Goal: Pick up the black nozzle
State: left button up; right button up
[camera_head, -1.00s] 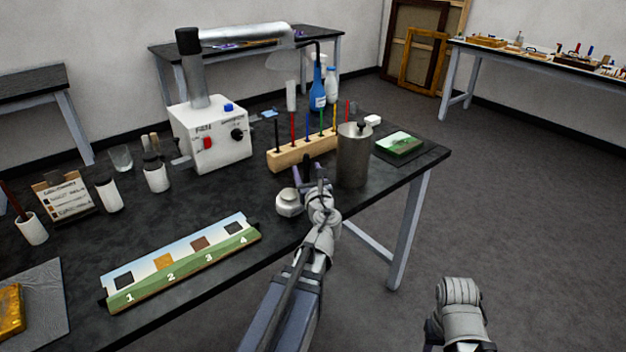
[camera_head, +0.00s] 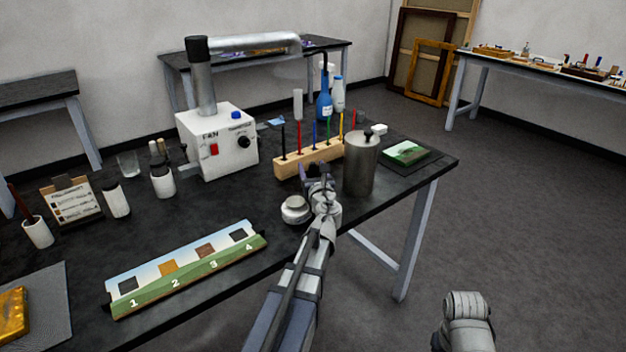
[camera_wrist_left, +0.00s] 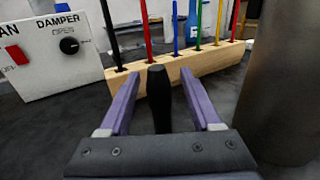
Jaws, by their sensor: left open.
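A black, slightly tapered upright piece, which looks like the nozzle (camera_wrist_left: 158,105), stands between the two purple fingers in the left wrist view. Its lower end is hidden behind the gripper's dark palm. My left gripper (camera_wrist_left: 160,82) is open, with a finger on either side of it and gaps at both sides. In the head view my left gripper (camera_head: 316,178) is over the table's right part, in front of the wooden rack, and largely hides the nozzle. Part of my right arm shows at the lower right; its fingers do not show.
The wooden rack (camera_head: 308,160) with coloured sticks is just beyond the gripper. A metal canister (camera_head: 360,165) stands close on the right. A small pale round pot (camera_head: 295,209) is at left. The white fan box (camera_head: 216,145) is farther back. The table's front edge (camera_head: 390,205) is near.

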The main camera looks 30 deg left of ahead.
pick_arm(q)
jog(key=shift+w+a, duration=0.4)
jog(key=shift+w, duration=0.05)
jog(key=shift+c, duration=0.4)
grip_shut()
